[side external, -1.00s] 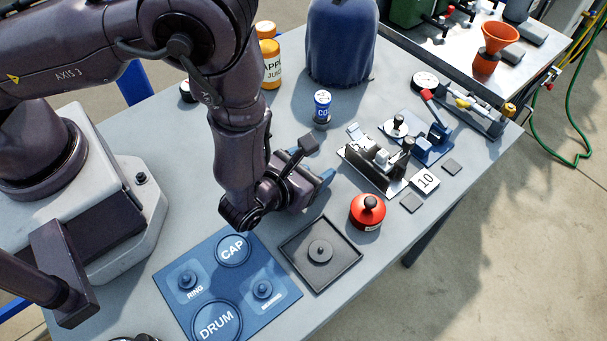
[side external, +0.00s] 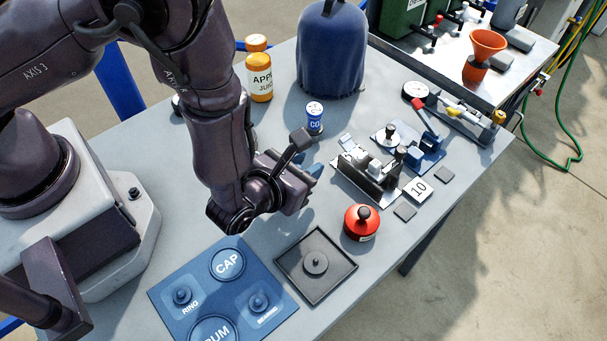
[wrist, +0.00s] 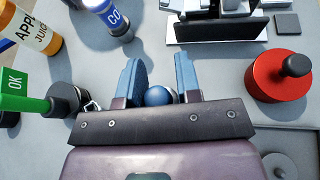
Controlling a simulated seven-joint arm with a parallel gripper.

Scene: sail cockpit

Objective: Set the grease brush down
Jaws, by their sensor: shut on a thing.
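My gripper (side external: 311,178) is above the grey bench, behind the black square tray (side external: 287,281) in the side view. In the wrist view, its two blue fingers (wrist: 160,76) are shut on a rounded blue thing (wrist: 159,95), which I take to be the grease brush. Only that rounded part shows between the fingers. The rest is hidden by the gripper, and in the side view the held thing cannot be made out. I cannot tell whether it touches the bench.
A red knobbed pot (side external: 361,223) stands right of my gripper. A blue-labelled can (side external: 315,119) and a juice bottle (side external: 259,78) stand behind it. A black-and-metal fixture (side external: 370,178) lies to the right. A green OK tag (wrist: 15,80) shows at left.

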